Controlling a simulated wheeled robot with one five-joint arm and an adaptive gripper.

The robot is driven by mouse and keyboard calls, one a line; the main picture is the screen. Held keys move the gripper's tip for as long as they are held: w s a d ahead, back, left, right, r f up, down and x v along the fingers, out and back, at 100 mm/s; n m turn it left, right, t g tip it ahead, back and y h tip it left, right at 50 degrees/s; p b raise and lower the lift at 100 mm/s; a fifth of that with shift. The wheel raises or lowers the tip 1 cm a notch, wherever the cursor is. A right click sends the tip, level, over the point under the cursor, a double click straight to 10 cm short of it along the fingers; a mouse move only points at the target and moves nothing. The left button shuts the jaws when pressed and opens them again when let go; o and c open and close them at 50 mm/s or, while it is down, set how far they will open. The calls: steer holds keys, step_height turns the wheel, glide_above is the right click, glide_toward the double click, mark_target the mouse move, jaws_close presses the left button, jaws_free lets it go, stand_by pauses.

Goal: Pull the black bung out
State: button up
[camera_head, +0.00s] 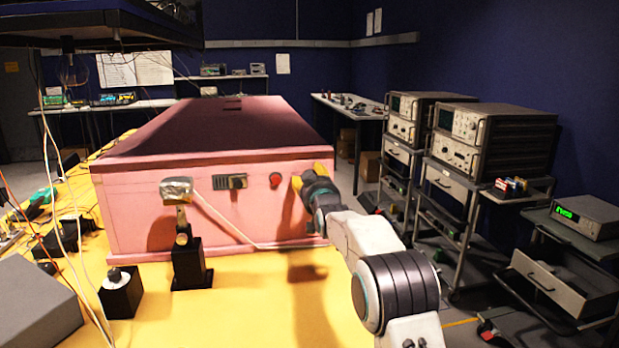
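The pink foam enclosure (130,215) stands on a yellow tabletop, its front face towards me. My gripper (308,176) is at the right end of that face, its yellow finger parts against or just before the wall. The two yellow parts look apart, but the dark gripper body covers what is between them. Left of my gripper, the face carries a small red round piece (275,180) and a dark rectangular fitting (237,182).
A foil-wrapped piece (177,190) on a black post (190,262) stands before the enclosure's left part. A black block with a knob (120,293) and a grey box (35,308) are at front left. Loose wires hang left. Instrument carts (450,178) stand right.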

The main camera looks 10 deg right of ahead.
jaws_close()
steer(key=shift+s+f+b, duration=0.1)
steer(key=shift+s+b, duration=0.95)
steer(key=shift+b, duration=0.45)
steer(key=shift+s+b, duration=1.85)
steer(key=shift+b, duration=0.25)
steer(key=shift+s, duration=0.1)
